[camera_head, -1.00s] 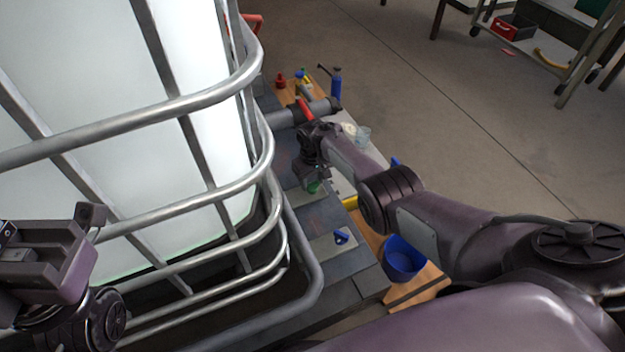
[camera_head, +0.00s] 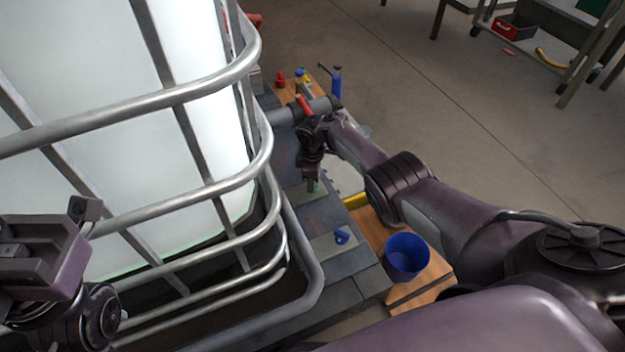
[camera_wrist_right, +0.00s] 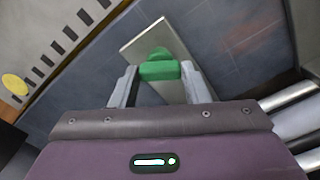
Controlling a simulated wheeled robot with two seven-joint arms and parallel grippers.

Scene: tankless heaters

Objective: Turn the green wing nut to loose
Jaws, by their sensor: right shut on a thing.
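The green wing nut (camera_wrist_right: 160,68) sits on a light metal plate (camera_wrist_right: 146,36) in the right wrist view. My right gripper (camera_wrist_right: 158,76) is shut on it, with one finger on each side. In the head view my right gripper (camera_head: 312,184) points down at the plate, and only a sliver of green shows beside its fingers. A blue wing nut (camera_head: 341,237) stands on a nearer plate. My left gripper (camera_head: 40,235) is at the lower left, in front of the cage; its fingertips are not clear.
A large white tank (camera_head: 90,130) in a metal tube cage (camera_head: 180,97) stands close on the left. A blue bucket (camera_head: 405,258) is on the wooden board at the front right. A grey pipe with a red handle (camera_head: 304,105) lies beyond my right gripper. Open floor is to the right.

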